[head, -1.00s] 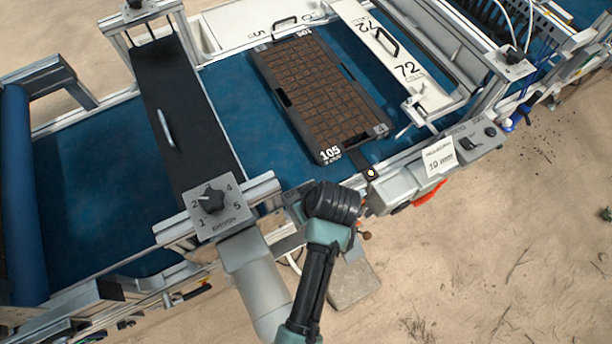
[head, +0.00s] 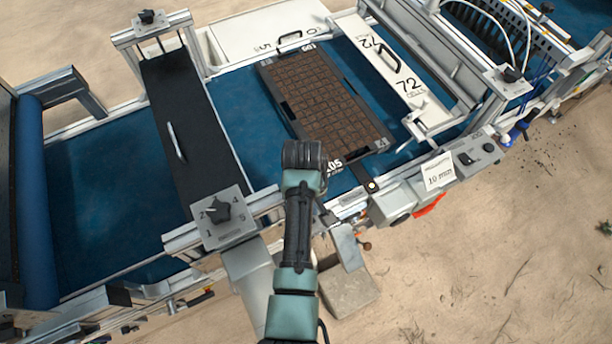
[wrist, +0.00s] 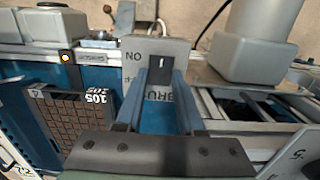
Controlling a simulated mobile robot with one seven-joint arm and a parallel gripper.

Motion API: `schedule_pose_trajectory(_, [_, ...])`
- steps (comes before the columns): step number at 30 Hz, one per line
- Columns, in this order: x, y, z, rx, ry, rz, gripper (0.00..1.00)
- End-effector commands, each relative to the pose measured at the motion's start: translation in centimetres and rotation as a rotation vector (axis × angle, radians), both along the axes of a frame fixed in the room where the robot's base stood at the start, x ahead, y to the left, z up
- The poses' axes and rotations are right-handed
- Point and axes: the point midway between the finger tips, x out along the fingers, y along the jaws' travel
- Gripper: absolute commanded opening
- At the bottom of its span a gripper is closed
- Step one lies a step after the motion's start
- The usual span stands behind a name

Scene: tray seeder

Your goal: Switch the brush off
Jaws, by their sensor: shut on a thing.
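The brush switch box (wrist: 135,55) is a grey housing in the wrist view, with upside-down lettering that seems to read ON and BRUSH. Its black knob (wrist: 163,64) carries a white mark that points up in the picture. My gripper (wrist: 162,75) has its two blue-grey fingers around the knob, shut on it. The fingers hide part of the lettering. In the head view my wrist covers the gripper and the knob, so neither shows there.
A soil-filled tray (head: 325,105) marked 105 lies on the blue belt (head: 245,120). A numbered dial (head: 218,211) stands to the left, and a grey box with a 10 mm label (head: 438,172) to the right. A light-grey motor-like cylinder (wrist: 255,35) rises close to the switch box.

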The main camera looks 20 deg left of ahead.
Motion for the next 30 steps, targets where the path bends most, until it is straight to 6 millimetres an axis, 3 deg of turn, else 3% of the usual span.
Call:
schedule_pose_trajectory(5, [0.0, 0.0, 0.0, 0.0, 0.0, 0.002, 0.0])
schedule_pose_trajectory(6, [0.0, 0.0, 0.0, 0.0, 0.0, 0.002, 0.39])
schedule_pose_trajectory(11, [0.0, 0.0, 0.0, 0.001, -0.001, 0.001, 0.68])
schedule_pose_trajectory(23, [0.1, 0.0, 0.6, 0.002, -0.002, 0.001, 0.68])
schedule_pose_trajectory(30, [0.3, 0.2, 4.6, 0.004, -0.008, 0.001, 0.68])
